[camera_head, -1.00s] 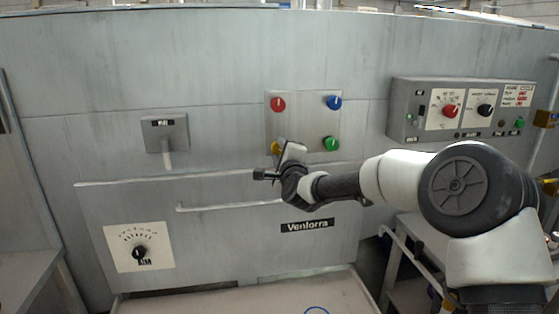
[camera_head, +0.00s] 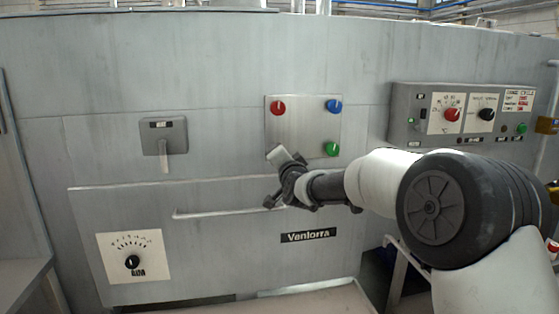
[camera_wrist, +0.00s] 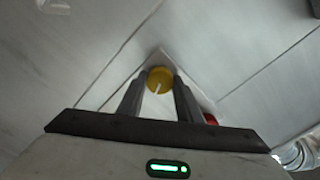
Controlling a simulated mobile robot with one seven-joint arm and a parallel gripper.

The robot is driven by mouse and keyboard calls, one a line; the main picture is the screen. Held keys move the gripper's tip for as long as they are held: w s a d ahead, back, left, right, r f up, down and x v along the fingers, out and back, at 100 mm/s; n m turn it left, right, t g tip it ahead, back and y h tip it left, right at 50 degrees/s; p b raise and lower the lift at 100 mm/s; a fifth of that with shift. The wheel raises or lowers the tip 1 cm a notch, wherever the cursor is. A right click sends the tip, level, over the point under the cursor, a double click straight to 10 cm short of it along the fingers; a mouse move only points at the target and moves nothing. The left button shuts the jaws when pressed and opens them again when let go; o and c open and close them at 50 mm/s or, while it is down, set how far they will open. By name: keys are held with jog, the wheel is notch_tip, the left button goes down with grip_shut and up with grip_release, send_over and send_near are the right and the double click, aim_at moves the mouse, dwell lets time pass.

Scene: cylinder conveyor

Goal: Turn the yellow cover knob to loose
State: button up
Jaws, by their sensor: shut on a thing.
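The yellow cover knob (camera_wrist: 160,79) is round with a pale pointer line and sits near a corner of the square metal plate (camera_head: 302,123). In the wrist view my gripper (camera_wrist: 160,88) is shut on the yellow knob, with one finger on each side of it. The pointer line runs slantwise toward the lower left in that view. In the head view my gripper (camera_head: 276,160) is at the lower left of the plate and hides the yellow knob.
The plate also bears a red knob (camera_head: 278,108), a blue knob (camera_head: 334,106) and a green knob (camera_head: 331,149). A grey lever box (camera_head: 164,135) is to the left, and a control box (camera_head: 462,112) to the right. A handle rail (camera_head: 225,210) runs below the plate.

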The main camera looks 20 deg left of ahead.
jog(key=n+b, duration=0.2)
jog(key=n, duration=0.9)
jog(key=shift+n, duration=0.4)
dwell(0.3)
jog(key=o, duration=1)
jog(key=shift+o, duration=0.2)
jog(key=p+v, duration=0.1)
jog(key=v, duration=1.6)
jog(key=shift+d, duration=0.2)
jog(key=shift+s, duration=0.1)
